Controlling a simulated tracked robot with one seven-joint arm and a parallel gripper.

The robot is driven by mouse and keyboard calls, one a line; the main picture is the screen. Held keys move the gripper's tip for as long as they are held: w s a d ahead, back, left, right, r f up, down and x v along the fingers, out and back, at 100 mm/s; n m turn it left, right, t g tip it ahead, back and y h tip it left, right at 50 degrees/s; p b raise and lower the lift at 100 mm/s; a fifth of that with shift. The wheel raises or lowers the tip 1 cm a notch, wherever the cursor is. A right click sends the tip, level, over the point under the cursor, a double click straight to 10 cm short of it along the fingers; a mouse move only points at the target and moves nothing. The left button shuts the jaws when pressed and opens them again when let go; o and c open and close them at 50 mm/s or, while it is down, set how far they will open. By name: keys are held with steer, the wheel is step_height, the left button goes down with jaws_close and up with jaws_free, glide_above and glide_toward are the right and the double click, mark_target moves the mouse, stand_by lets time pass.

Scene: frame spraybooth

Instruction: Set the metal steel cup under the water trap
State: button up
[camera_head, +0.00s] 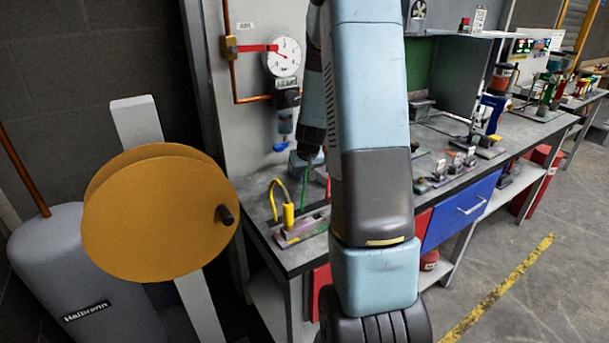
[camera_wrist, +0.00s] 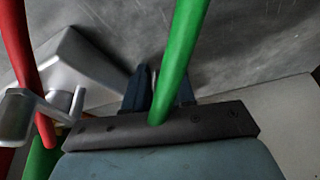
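The water trap (camera_head: 284,122) hangs below a round gauge on the grey panel in the head view; its lower end is blue. I cannot make out the steel cup for certain. A silvery metal piece with a bracket-like part (camera_wrist: 68,75) shows at the left of the wrist view, and I cannot tell what it is. My gripper (camera_wrist: 162,76) has dark blue fingers, low over a grey surface. A green rod or hose (camera_wrist: 184,50) crosses in front of them and hides the gap, so I cannot tell whether they hold anything.
The grey bench (camera_head: 265,215) holds a yellow-handled tool (camera_head: 288,216) near its left front corner and several devices farther right. A red rod or hose (camera_wrist: 22,50) stands left of my gripper. A large orange reel (camera_head: 155,215) and grey tank (camera_head: 60,265) stand left.

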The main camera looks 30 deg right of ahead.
mark_target(291, 176)
jaws_close()
steer(key=shift+w, duration=0.1)
steer(key=shift+w+a, duration=0.55)
steer(key=shift+w, duration=0.3)
steer(key=shift+w+a, duration=0.5)
steer(key=shift+w, duration=0.3)
steer(key=shift+o, duration=1.8)
jaws_free()
steer(key=shift+w, duration=0.1)
steer(key=shift+r, duration=0.1)
steer(key=v, duration=1.3)
steer(key=shift+s+r, duration=0.2)
steer(key=shift+r, duration=0.05)
